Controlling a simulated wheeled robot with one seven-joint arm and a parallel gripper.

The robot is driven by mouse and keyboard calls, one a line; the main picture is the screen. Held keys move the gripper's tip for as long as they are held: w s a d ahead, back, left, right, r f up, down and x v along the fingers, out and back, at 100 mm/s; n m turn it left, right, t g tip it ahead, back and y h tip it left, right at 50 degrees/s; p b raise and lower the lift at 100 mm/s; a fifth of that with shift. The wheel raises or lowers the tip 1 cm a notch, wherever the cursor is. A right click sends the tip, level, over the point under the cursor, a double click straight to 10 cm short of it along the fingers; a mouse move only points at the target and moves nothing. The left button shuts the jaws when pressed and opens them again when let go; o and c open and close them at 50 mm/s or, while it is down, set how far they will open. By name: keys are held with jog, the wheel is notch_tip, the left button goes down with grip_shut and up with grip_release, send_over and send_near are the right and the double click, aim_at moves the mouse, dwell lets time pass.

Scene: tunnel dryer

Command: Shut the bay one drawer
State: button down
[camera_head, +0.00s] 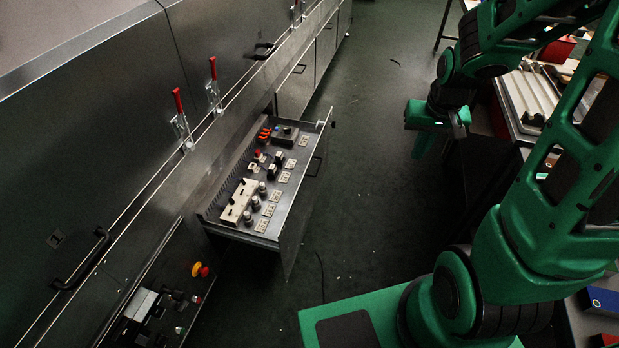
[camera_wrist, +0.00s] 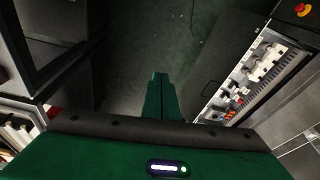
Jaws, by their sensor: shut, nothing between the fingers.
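An open drawer (camera_head: 262,238) sticks out of the steel dryer's side in the head view, with knobs, switches and labels in it. Its front panel with a dark handle (camera_head: 315,166) faces right, toward the aisle. The drawer also shows at the right of the wrist view (camera_wrist: 222,90). My gripper (camera_head: 420,145) is to the right of the drawer, across a stretch of floor and apart from it. In the wrist view my gripper's green fingers (camera_wrist: 160,80) are together and empty, pointing at the floor. I cannot read any bay number.
Closed drawers (camera_head: 297,85) continue along the dryer beyond the open one. Red-handled clamps (camera_head: 178,105) stand on its ledge. A control panel with a red and yellow button (camera_head: 198,269) is nearer. Cluttered benches (camera_head: 527,100) line the right. The dark floor (camera_head: 370,150) between is clear.

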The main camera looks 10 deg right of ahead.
jog(key=w+a+f+t+y, duration=0.2)
jog(key=w+a+f, duration=0.5)
jog(key=w+f, duration=0.5)
jog(key=t+y, duration=0.2)
jog(key=t, duration=0.1)
send_near(305, 178)
notch_tip(305, 178, down, 3)
jog(key=d, duration=0.2)
jog(key=shift+w+a+f, duration=0.1)
jog(key=shift+w+a, duration=0.55)
jog(key=shift+a, duration=0.15)
jog(key=shift+w+a+f, duration=0.15)
jog(key=shift+w+a, duration=0.5)
jog(key=shift+a, duration=0.15)
jog(key=shift+w, duration=0.1)
